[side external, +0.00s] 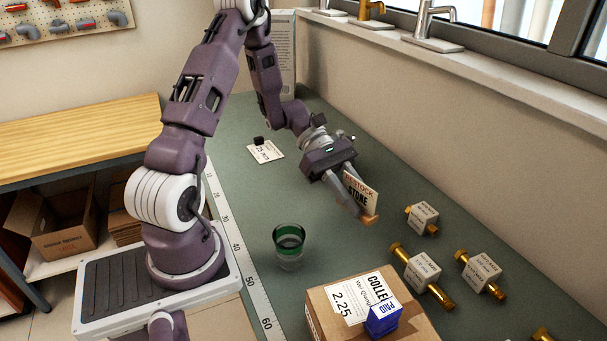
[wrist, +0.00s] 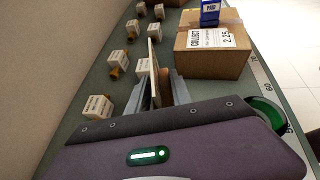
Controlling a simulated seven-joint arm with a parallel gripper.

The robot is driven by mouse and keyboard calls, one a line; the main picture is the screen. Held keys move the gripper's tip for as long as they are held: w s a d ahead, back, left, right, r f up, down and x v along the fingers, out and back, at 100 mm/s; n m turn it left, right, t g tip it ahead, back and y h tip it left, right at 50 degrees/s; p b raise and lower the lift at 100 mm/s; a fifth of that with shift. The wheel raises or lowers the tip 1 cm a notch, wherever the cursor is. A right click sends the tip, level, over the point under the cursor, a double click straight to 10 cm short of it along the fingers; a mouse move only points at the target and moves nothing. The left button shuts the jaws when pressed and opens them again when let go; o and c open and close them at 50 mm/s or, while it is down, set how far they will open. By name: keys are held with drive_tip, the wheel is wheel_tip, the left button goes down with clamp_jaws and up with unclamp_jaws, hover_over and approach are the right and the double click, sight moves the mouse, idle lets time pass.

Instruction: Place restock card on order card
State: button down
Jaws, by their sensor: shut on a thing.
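My gripper (side external: 358,203) is shut on the restock card (side external: 361,190), a cream card with red and black lettering and a wooden-looking foot. It is held upright above the green counter. In the wrist view the restock card (wrist: 154,70) shows nearly edge-on between the fingers. No card is clearly labelled as the order card. A cream card (side external: 268,153) with a small black block on it lies on the counter behind my gripper. A white "COLLECT" card or label (side external: 349,306) lies on the cardboard box.
The cardboard box (side external: 322,315) carries a blue "PAID" block (side external: 382,319). A green glass (side external: 289,246) stands left of it. Several brass fittings with white tags (side external: 423,271) lie to the right, near the wall. The counter between the glass and the cream card is clear.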

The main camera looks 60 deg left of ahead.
wheel_tip(320, 180, up, 14)
drive_tip(key=shift+r, duration=0.25)
drive_tip(key=s+a+f+m+g+y, duration=0.5)
drive_tip(key=s+a+f+m+g, duration=0.1)
drive_tip(key=a+m+g, duration=0.3)
drive_tip(key=s+a+f+m+g+y, duration=0.5)
drive_tip(key=a+f+m+g, duration=0.15)
drive_tip(key=a+m, duration=0.35)
drive_tip(key=a+r+m+t+y, duration=0.3)
drive_tip(key=a+m+y, duration=0.65)
drive_tip(key=a, duration=0.55)
drive_tip(key=w+a+r+m+t+y, duration=0.65)
drive_tip(key=a+r+m+t, duration=0.3)
drive_tip(key=a, duration=0.25)
hover_over(265, 151)
drive_tip(key=shift+t+h, duration=0.3)
wheel_tip(265, 151, down, 21)
drive_tip(key=shift+f, duration=0.15)
drive_tip(key=shift+f, duration=0.1)
